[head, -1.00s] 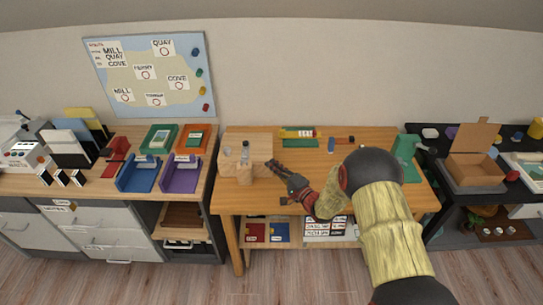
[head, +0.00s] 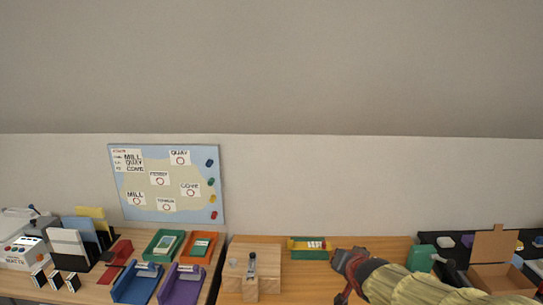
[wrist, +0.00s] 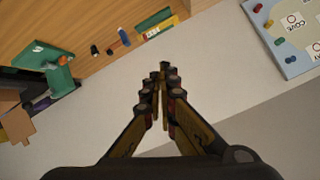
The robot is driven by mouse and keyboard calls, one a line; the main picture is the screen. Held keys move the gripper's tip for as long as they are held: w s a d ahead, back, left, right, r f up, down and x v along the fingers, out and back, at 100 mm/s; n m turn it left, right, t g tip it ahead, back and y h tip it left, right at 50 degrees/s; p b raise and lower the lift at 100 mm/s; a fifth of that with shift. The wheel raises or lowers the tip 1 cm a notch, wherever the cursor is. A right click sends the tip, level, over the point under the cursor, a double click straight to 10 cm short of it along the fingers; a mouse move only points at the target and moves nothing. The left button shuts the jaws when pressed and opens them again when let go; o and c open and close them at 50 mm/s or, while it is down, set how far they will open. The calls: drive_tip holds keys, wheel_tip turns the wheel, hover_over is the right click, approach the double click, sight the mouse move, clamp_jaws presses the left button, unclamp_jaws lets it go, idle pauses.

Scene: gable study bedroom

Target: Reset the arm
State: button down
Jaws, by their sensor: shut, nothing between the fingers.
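My gripper (head: 345,263) shows at the right of centre in the head view, in front of the back part of the wooden table (head: 385,245). In the wrist view its two dark, banded fingers (wrist: 162,70) meet at the tips, shut with nothing between them. The fingers stand clear of everything and point over the wall (wrist: 230,75) and the table's edge. My yellow-sleeved arm fills the lower right of the head view and hides part of the table.
A wooden block stand (head: 252,270) is on the table left of my gripper, and a green-and-yellow tray (head: 312,246) is behind. A green stand (wrist: 48,68) and an open cardboard box (head: 492,262) are to the right. A map board (head: 168,184) hangs on the wall.

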drive_tip(key=s+n+g, duration=0.5)
drive_tip(key=s, duration=2.7)
drive_tip(key=shift+s+r+g, duration=0.2)
drive_tip(key=shift+s+g, duration=0.1)
drive_tip(key=shift+s, duration=0.1)
drive_tip(key=c, duration=2.6)
unclamp_jaws()
